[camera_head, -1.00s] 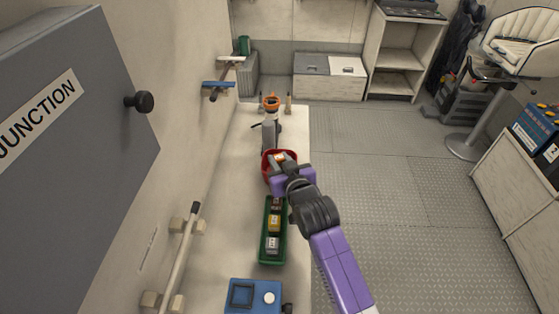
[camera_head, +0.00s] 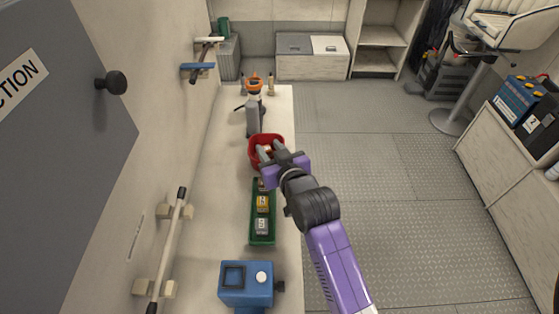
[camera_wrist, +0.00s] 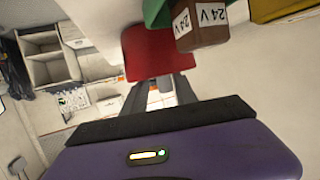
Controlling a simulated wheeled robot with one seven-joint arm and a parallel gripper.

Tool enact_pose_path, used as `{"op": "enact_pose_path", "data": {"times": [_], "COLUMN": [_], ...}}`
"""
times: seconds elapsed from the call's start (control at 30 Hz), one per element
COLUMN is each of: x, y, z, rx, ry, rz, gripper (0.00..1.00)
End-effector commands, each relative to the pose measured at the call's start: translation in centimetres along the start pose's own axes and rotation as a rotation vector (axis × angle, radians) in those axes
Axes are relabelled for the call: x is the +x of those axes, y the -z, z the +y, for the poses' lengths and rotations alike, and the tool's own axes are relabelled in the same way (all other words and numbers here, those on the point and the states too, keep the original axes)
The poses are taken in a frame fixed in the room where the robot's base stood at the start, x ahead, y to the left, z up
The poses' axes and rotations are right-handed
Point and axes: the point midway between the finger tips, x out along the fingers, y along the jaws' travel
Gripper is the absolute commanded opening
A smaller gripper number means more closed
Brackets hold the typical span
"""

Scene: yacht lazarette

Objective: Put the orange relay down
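The red bin also shows beyond the fingers in the wrist view (camera_wrist: 145,55).
A green tray (camera_head: 262,241) with several relays, one of them brown and marked 24 V (camera_wrist: 200,22), lies nearer along the bench. A blue device (camera_head: 246,283) stands at the near end.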

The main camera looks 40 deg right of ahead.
Motion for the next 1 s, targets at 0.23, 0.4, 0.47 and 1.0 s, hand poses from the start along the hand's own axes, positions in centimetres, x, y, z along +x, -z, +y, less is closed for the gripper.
{"op": "enact_pose_path", "data": {"times": [0.23, 0.4, 0.47, 1.0], "x": [-5.0, -6.8, -7.2, -7.4], "y": [0.0, 0.2, 0.2, 0.3], "z": [0.0, 0.0, 0.0, 0.1], "rx": [0.000, 0.000, -0.001, -0.001], "ry": [0.001, 0.001, 0.001, -0.001], "rz": [0.003, 0.005, 0.005, 0.007], "gripper": [0.34, 0.34, 0.34, 0.34]}}
